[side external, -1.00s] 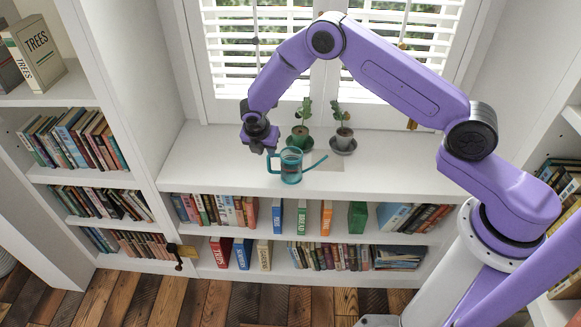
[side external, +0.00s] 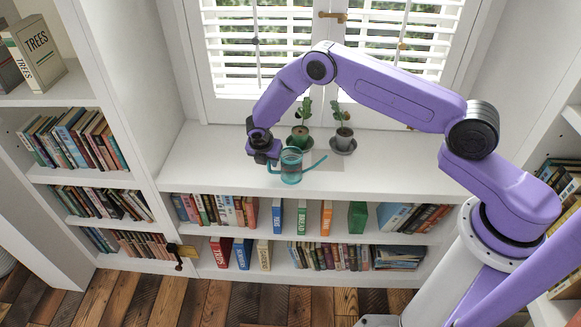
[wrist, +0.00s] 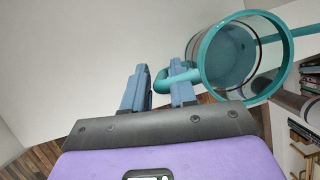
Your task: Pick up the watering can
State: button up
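The teal watering can (side external: 291,170) stands upright near the front edge of the white shelf top, its spout pointing right. Its clear-sided body and teal rim also show in the wrist view (wrist: 204,62). My gripper (side external: 272,158) is at the can's left, on the handle side. In the wrist view my gripper (wrist: 158,76) is open, with its two blue fingers apart. The outer bar of the handle (wrist: 160,83) lies between them, and the right finger appears to pass through the handle loop. I cannot tell whether either finger touches it.
Two small potted plants (side external: 300,136) (side external: 343,139) stand just behind the can, near the window. Books (side external: 215,210) fill the shelves below. The shelf top (side external: 410,170) is clear to the right, and a tall white side wall (side external: 140,80) rises at the left.

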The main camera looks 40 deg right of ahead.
grip_shut()
jog(key=shift+r, duration=0.15)
